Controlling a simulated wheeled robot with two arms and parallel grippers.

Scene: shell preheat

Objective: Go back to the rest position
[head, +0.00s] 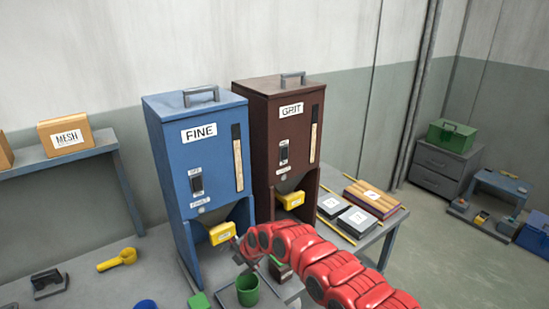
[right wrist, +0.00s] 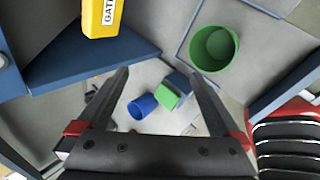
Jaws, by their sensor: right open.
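My right arm, with red segments, reaches in from the lower right in the head view. Its gripper (head: 240,256) is beside the lower front of the blue FINE hopper (head: 201,160), partly hidden by the arm. In the right wrist view the gripper (right wrist: 148,76) has its two fingers spread with nothing between the tips. A yellow gate (right wrist: 103,17) is at the upper left there, apart from the fingers. A green cup (right wrist: 213,47) stands right of the fingers; it also shows in the head view (head: 247,290). My left gripper is not in view.
A brown GRIT hopper (head: 283,140) stands beside the blue one. A blue cup (right wrist: 143,107) and a green block (right wrist: 167,97) show between the fingers, farther below. A yellow scoop (head: 118,259) lies on the left bench. Open floor (head: 425,245) is at the right.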

